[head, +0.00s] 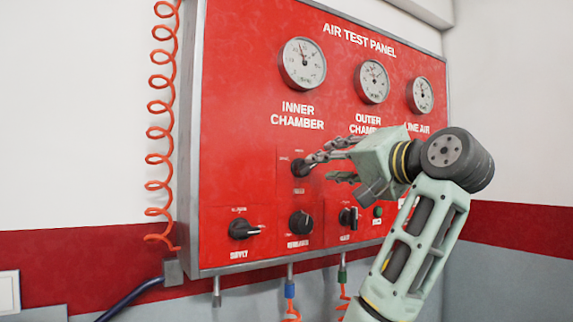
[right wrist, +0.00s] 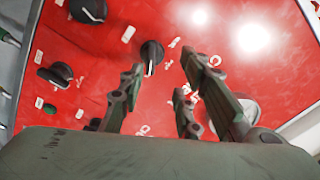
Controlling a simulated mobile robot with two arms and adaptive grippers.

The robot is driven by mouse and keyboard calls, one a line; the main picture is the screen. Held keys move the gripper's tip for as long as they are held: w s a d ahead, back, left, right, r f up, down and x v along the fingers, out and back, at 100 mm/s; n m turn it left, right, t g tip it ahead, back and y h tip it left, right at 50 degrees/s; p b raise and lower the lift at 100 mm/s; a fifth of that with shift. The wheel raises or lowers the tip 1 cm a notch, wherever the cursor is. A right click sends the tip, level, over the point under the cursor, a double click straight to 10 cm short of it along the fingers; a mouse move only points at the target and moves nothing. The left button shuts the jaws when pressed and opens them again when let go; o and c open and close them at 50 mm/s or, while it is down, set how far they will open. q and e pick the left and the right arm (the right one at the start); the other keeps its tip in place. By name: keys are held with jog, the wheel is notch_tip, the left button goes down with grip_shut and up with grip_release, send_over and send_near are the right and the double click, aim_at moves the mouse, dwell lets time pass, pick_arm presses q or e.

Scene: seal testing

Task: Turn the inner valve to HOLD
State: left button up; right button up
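The inner valve is a black knob (head: 300,168) on the red panel, below the INNER CHAMBER label. A black knob with a pale pointer line, seemingly this valve, shows just beyond the fingers in the right wrist view (right wrist: 152,52). My right gripper (head: 322,167) reaches in from the right with its fingers spread, close to the knob; it also shows in the right wrist view (right wrist: 160,82). Its fingers are open, with nothing between them. Whether a fingertip touches the knob, I cannot tell. The small markings around the knob are too blurred to read. My left gripper is not in view.
Below are a SUPPLY knob (head: 242,229), a middle knob (head: 300,222), another knob (head: 348,217) and a green button (head: 378,212). Gauges (head: 303,64) sit above. A coiled orange hose (head: 160,130) hangs at left. My right arm hides part of the panel's right side.

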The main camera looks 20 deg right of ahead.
aim_at(311, 167)
jog(key=w+p, duration=0.1)
jog(key=w, duration=0.1)
jog(key=w+d+p, duration=0.2)
jog(key=w, duration=0.1)
jog(key=shift+w+f+p, duration=0.2)
jog(key=shift+w+p, duration=0.1)
jog(key=shift+w, duration=0.05)
jog(key=shift+w+a+p, duration=0.55)
jog(key=shift+w+a, duration=0.3)
jog(key=shift+w, duration=0.25)
jog(key=shift+d, duration=0.1)
jog(key=shift+d+f, duration=0.1)
jog(key=shift+d, duration=0.15)
jog(key=shift+c, duration=0.7)
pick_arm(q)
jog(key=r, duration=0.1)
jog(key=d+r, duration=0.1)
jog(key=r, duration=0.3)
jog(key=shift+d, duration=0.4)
pick_arm(e)
jog(key=shift+a, duration=0.15)
grip_shut()
